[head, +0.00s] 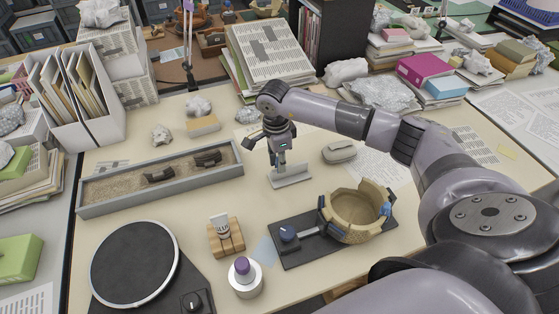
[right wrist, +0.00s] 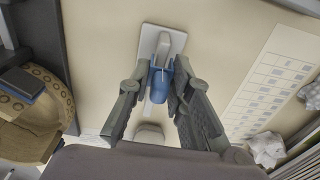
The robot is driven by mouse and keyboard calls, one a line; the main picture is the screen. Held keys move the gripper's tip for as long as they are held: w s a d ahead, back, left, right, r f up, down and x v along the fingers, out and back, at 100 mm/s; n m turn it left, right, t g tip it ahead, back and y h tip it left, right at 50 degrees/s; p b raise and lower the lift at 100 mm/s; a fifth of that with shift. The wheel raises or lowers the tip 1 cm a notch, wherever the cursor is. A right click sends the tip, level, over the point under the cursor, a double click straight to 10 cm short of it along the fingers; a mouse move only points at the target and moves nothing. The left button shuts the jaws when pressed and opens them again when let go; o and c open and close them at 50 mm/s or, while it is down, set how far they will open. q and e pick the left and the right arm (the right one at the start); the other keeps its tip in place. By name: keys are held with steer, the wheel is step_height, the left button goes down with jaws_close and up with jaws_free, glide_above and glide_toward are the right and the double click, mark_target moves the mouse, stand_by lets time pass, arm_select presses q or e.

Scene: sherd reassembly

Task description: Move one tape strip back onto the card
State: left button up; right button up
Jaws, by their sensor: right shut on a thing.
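My right gripper (head: 281,160) points down over a pale grey card (head: 291,179) on the table, right of the sand tray. In the right wrist view the gripper (right wrist: 164,84) is shut on a small blue tape strip (right wrist: 160,88), which is over the card (right wrist: 148,36). I cannot tell whether the strip touches the card. My left gripper is not in view.
The sand tray (head: 100,207) holds two dark sherds. A black turntable (head: 133,262), wooden block (head: 226,238) and purple-capped bottle (head: 244,279) stand in front. A grey rounded case (head: 339,151) lies right of the gripper. Bare table surrounds the card.

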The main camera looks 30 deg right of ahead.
steer(key=shift+f+b, duration=1.1)
steer(key=shift+f, duration=0.1)
stand_by(1.4)
steer(key=o, duration=0.8)
steer(key=shift+r, duration=0.1)
steer(key=r, duration=1.2)
steer(key=shift+a, duration=0.35)
